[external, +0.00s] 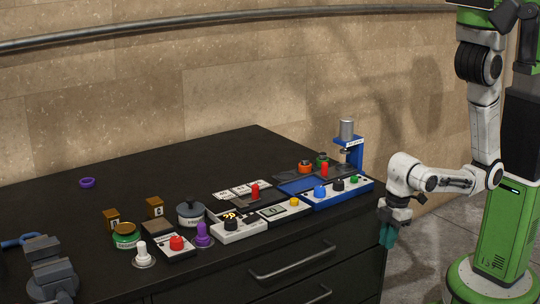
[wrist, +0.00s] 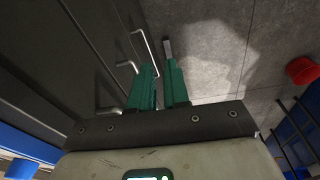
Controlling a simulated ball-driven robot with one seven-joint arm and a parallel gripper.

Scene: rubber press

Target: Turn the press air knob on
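A blue press (external: 354,150) with a grey cylinder on top stands at the right back of the black table. I cannot read the labels or tell which knob is for air. My gripper (external: 388,236) hangs fingers down, beyond the table's right edge and below its top, apart from the panel. In the wrist view its green fingers (wrist: 161,80) are slightly apart with nothing between them; the knobs are not in that view.
Left of the press are a white panel (external: 238,232) with a black knob, a panel with a yellow knob (external: 294,202), and a red button (external: 176,243). A vise (external: 50,268) stands at far left. Drawer handles (external: 293,266) stick out in front. The table's back is mostly clear.

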